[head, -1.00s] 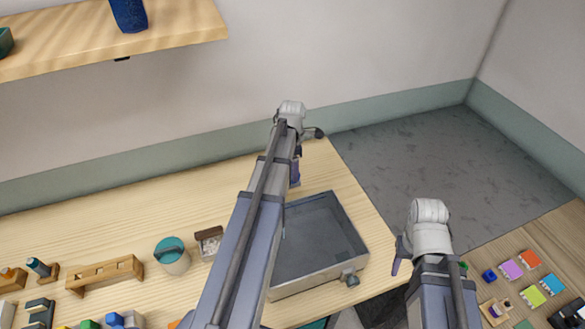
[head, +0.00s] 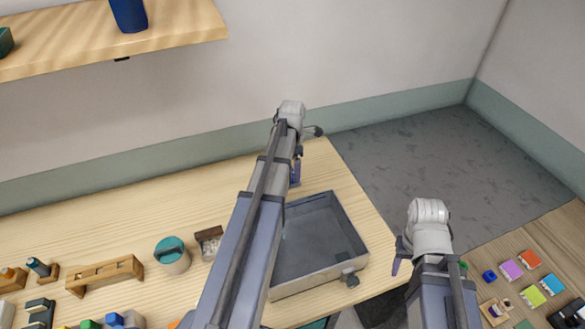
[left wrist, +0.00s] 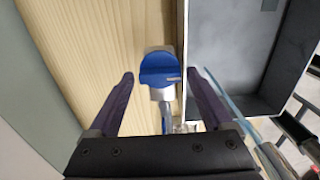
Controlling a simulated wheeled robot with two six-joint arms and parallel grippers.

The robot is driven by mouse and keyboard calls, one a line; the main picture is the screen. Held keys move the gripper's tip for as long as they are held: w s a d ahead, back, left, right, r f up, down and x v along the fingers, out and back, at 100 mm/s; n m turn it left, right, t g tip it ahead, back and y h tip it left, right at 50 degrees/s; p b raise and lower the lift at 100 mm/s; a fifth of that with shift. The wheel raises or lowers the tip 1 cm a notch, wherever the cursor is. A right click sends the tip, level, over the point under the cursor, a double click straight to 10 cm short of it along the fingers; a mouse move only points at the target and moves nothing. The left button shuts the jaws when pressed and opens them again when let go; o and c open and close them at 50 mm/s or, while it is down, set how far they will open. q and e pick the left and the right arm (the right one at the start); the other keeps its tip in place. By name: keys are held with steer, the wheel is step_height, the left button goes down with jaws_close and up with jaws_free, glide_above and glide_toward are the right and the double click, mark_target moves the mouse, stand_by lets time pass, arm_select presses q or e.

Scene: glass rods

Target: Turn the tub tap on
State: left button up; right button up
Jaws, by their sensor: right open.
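The tap (left wrist: 159,72) has a blue rounded handle on a pale metal body and shows in the left wrist view, beside the tub's wall. My left gripper (left wrist: 166,78) is open, with one dark purple finger on each side of the tap handle and gaps between. In the head view my left gripper (head: 297,172) is at the tub's far left corner, and the arm hides the tap. The grey tub (head: 318,284) is an open rectangular basin and also shows in the left wrist view (left wrist: 232,45). My right gripper (head: 397,263) is open and empty, right of the tub.
A small dark fitting (head: 349,278) sits on the tub's front right. A teal-lidded pot (head: 173,262), small brown box (head: 209,240) and wooden rack (head: 106,272) stand to the left. A shelf (head: 180,32) hangs at upper left. The table behind the pot is clear.

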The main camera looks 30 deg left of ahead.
arm_select(q)
steer(key=shift+o, duration=0.7)
steer(key=shift+r, duration=0.1)
step_height(320, 180, up, 8)
steer(key=p, duration=0.8)
